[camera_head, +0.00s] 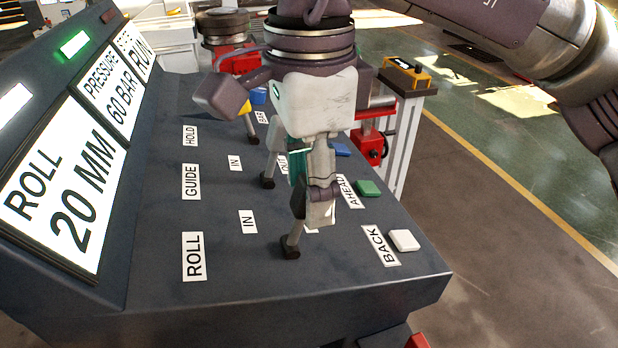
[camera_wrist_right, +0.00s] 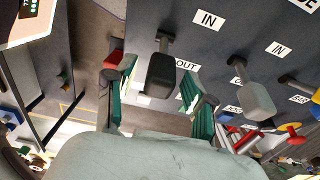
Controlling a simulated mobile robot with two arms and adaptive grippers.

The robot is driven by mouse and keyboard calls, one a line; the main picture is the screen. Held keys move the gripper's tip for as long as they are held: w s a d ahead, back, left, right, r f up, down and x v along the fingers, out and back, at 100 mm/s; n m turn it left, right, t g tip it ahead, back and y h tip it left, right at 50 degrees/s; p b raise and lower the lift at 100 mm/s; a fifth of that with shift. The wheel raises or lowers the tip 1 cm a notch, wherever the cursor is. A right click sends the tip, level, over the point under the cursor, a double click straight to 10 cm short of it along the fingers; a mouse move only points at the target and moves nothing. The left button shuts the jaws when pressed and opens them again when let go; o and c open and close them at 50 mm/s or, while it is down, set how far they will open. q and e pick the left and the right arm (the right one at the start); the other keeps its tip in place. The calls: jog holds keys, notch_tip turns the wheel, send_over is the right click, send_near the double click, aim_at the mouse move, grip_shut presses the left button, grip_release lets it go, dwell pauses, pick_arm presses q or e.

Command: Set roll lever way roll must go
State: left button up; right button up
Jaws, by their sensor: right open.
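The roll lever (camera_head: 293,240) stands in the row labelled ROLL, between an IN label and a label mostly hidden by my gripper. The right gripper (camera_head: 308,192) is open and points down over the lever. The IN label is above the handle in the wrist view and OUT beside it. The panel sign (camera_head: 65,190) reads ROLL 20 MM. My left gripper is not in view.
The guide lever (camera_wrist_right: 257,98), light grey, stands close beside the right gripper. A yellow-knobbed lever (camera_head: 249,122) is farther back. A white button (camera_head: 404,240) by BACK and a green button (camera_head: 368,188) by AHEAD lie to the right. The console's front is clear.

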aim_at(294, 223)
grip_shut()
dwell(0.3)
jog(key=shift+s+a+r+t+h+p, duration=0.15)
jog(key=shift+a+h+p, duration=0.25)
jog(key=shift+h+p, duration=0.1)
jog(key=shift+s+a+r+t+h+p, duration=0.1)
jog(key=shift+a+t+h+p, duration=0.05)
jog(key=shift+a+h+p, duration=0.3)
jog(key=shift+s+a+r+h+p, duration=0.15)
jog(key=shift+a+h+p, duration=0.25)
jog(key=shift+h+p, duration=0.25)
jog(key=shift+s+a+t+h+p, duration=0.2)
jog(key=shift+a+t+h+p, duration=0.2)
jog(key=shift+a+h+p, duration=0.45)
jog(key=shift+f+h+p, duration=0.35)
jog(key=shift+f+p, duration=0.05)
jog(key=shift+p, duration=0.25)
